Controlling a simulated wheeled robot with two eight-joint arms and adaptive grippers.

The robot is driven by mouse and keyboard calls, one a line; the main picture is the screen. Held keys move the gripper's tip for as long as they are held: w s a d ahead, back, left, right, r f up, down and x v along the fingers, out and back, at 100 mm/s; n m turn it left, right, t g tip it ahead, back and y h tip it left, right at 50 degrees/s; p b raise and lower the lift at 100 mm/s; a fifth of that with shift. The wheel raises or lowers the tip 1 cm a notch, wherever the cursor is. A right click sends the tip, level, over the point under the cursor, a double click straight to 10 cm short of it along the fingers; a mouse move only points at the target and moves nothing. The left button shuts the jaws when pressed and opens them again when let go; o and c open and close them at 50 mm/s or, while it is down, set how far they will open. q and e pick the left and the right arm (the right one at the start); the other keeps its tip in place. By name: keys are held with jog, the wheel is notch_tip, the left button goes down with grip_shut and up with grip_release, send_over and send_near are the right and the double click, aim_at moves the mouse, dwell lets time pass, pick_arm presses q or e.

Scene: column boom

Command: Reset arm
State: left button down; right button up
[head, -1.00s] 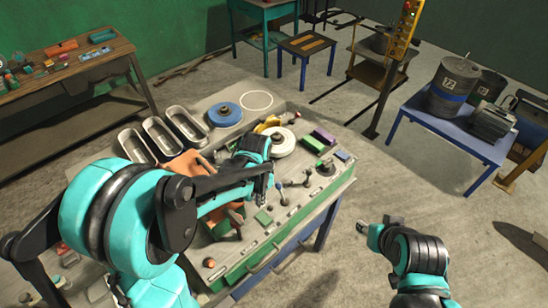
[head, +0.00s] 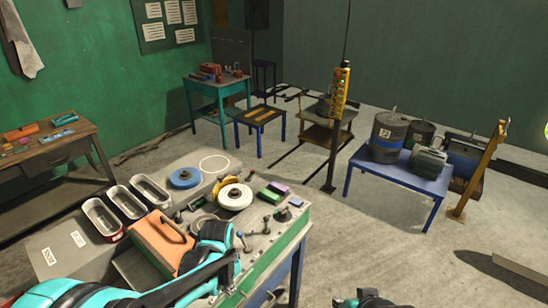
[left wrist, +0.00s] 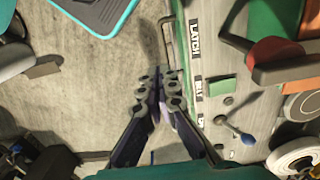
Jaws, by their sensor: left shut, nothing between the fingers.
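My left gripper (left wrist: 158,88) shows in the left wrist view with its grey, ribbed fingertips together and nothing between them. Bare floor and the edge of the labelled workbench (left wrist: 193,100) lie behind the fingers, and I cannot tell how far apart they are. In the head view my left arm comes in at the lower left and reaches across the front of the workbench (head: 262,262). Its finger state is too unclear there. Only a small black and teal part of my right arm shows at the bottom edge; its fingers are not visible.
The bench carries metal trays (head: 127,202), an orange block (head: 162,243), a blue disc (head: 185,178), a white wheel (head: 235,196) and small knobs. A blue table (head: 400,177) with drums stands at the right, near a yellow post (head: 478,175). Floor between them is clear.

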pick_arm(q)
jog(key=s+a+f+n+t+b, duration=0.2)
jog(key=s+b, duration=0.3)
jog(key=b, duration=0.3)
jog(key=s+a+f+n+t+b, duration=0.2)
jog(key=s+n+t+b, duration=0.3)
jog(key=b, duration=0.3)
jog(key=shift+a+f+n+b, duration=0.3)
jog(key=shift+a+f, duration=0.05)
pick_arm(e)
notch_tip(320, 180, down, 17)
jog(key=shift+w, duration=0.1)
